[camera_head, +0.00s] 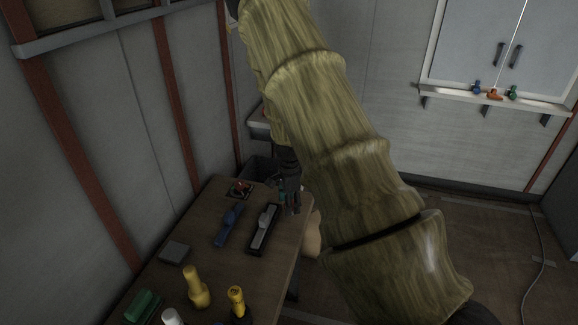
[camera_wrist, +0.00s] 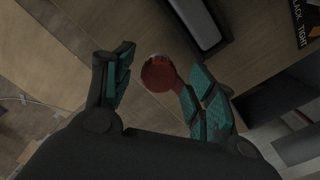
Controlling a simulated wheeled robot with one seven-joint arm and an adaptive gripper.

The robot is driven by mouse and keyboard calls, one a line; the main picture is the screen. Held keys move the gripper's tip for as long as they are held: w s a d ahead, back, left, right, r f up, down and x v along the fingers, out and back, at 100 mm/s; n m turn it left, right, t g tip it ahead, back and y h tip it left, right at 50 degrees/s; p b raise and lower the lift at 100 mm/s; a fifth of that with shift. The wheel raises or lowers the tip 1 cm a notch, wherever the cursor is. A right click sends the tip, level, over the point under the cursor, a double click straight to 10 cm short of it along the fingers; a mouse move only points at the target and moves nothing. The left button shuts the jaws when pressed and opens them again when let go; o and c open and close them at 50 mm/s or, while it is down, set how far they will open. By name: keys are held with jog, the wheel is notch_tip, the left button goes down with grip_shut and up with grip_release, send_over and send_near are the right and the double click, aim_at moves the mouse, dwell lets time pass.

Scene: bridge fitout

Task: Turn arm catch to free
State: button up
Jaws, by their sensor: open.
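My gripper (camera_head: 290,194) is over the right edge of the brown table in the head view. In the wrist view, my gripper (camera_wrist: 160,76) is open, with its teal-padded fingers spread wide. A red part with a round end (camera_wrist: 158,74) shows between the fingers, nearer the right one. Its lower end runs behind the right finger, and I cannot tell whether they touch. No visible label tells which part is the arm catch. A red part on a dark plate (camera_head: 240,187) sits at the table's far end; I cannot tell if it is the same one.
A black plate with a grey bar (camera_head: 263,229) and a blue lever-like part (camera_head: 229,225) lie on the table (camera_head: 205,262). Yellow pieces (camera_head: 195,288) and a green block (camera_head: 142,306) are nearer.

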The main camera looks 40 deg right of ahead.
notch_tip(320, 180, up, 12)
dwell(0.6)
dwell(0.5)
